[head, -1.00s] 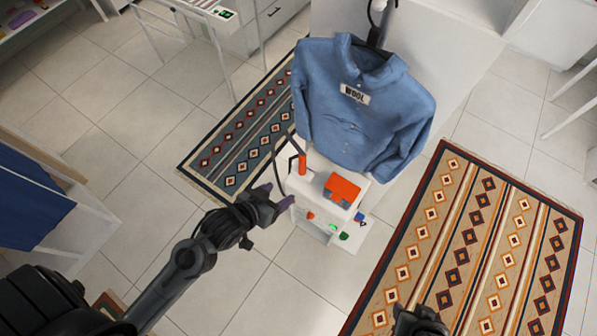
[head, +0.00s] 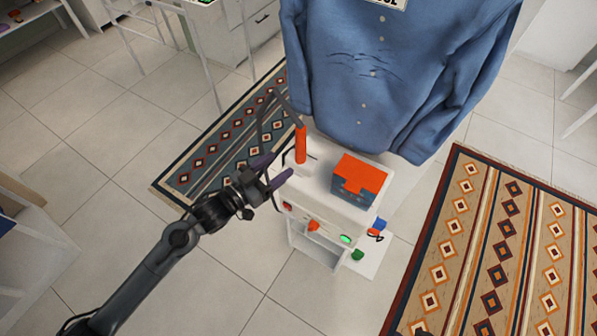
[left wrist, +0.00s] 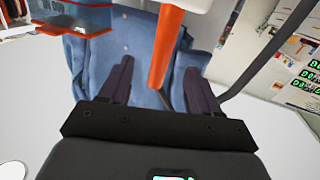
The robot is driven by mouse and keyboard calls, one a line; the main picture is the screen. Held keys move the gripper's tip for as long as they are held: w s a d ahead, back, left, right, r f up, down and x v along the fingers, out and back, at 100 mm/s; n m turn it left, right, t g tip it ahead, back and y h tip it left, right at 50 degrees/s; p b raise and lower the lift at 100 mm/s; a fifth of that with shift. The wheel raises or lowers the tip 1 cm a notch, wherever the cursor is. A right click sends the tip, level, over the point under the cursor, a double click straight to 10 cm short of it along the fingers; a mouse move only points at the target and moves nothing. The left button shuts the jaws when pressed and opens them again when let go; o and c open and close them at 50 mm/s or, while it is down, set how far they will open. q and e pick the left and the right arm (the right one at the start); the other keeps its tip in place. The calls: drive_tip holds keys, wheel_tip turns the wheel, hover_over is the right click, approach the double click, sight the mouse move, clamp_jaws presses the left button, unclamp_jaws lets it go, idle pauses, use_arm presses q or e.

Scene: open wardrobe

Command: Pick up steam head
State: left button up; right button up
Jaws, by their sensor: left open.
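The steam head shows as an upright orange handle (head: 301,146) with a dark hose at its top, on the white steamer stand (head: 322,203). My left gripper (head: 280,170) is open, just left of and slightly below the handle in the head view. In the left wrist view the orange handle (left wrist: 166,45) lines up between the two open fingers (left wrist: 160,68). The fingers do not visibly grip it, and I cannot tell the remaining depth gap. My right gripper is not in view.
An orange-and-blue box (head: 358,179) sits on the stand right of the handle. A blue shirt (head: 390,75) hangs close behind. The dark hose (head: 262,125) loops near my left fingers. Small coloured items lie on the stand's lower shelf.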

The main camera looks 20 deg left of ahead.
sight(296, 152)
use_arm(q)
drive_tip(key=b+x, duration=0.1)
drive_tip(key=x, duration=0.1)
drive_tip(key=b+x, duration=0.1)
drive_tip(key=x, duration=0.1)
drive_tip(key=f+b+x, duration=0.1)
drive_tip(key=x, duration=0.1)
drive_tip(key=shift+w+a+f, duration=0.1)
drive_tip(key=shift+w+a, duration=0.1)
drive_tip(key=shift+w, duration=0.15)
drive_tip(key=shift+r+b+x, duration=0.15)
drive_tip(key=shift+b+x, duration=0.2)
drive_tip(key=shift+x, duration=0.95)
drive_tip(key=shift+r+b+x, duration=0.2)
drive_tip(key=shift+b+x, duration=0.15)
drive_tip(key=shift+x, duration=1)
drive_tip(key=shift+d, duration=0.1)
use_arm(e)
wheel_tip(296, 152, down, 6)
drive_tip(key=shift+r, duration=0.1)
use_arm(q)
drive_tip(key=shift+s, duration=0.1)
drive_tip(key=c, duration=1.1)
clamp_jaws()
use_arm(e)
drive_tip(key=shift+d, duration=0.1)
use_arm(q)
drive_tip(key=shift+r, duration=0.15)
